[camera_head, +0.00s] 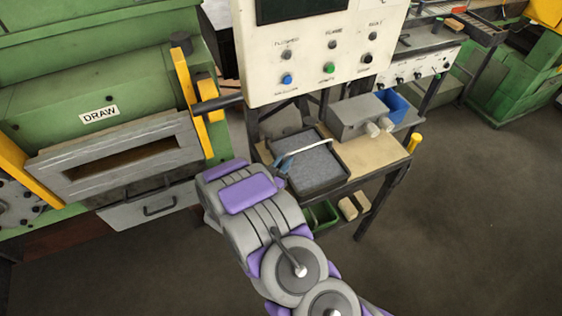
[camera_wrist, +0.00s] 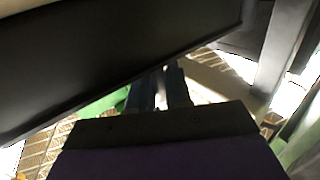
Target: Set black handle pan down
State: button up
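No pan with a black handle can be made out for certain in either view. In the head view, my gripper (camera_head: 284,163) is at the left edge of a black-rimmed tray (camera_head: 318,187) with a grey, grainy surface, on a work table. A pale curved bar (camera_head: 307,146) runs from beside the gripper across the tray; I cannot tell whether it is held. In the wrist view, the two dark blue fingers of my gripper (camera_wrist: 159,88) are close together under a large dark panel (camera_wrist: 110,55). Whatever may be between their tips is hidden.
A green bin (camera_head: 322,214) and pale blocks (camera_head: 354,206) sit below. The green furnace (camera_head: 60,95) stands left, a control panel (camera_head: 325,50) behind. Floor at right is clear.

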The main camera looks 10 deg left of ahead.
grip_shut()
jog(key=shift+s+a, duration=0.1)
jog(key=shift+a, duration=0.45)
jog(key=shift+d, duration=0.1)
jog(key=shift+d+f, duration=0.15)
jog(key=shift+d, duration=0.15)
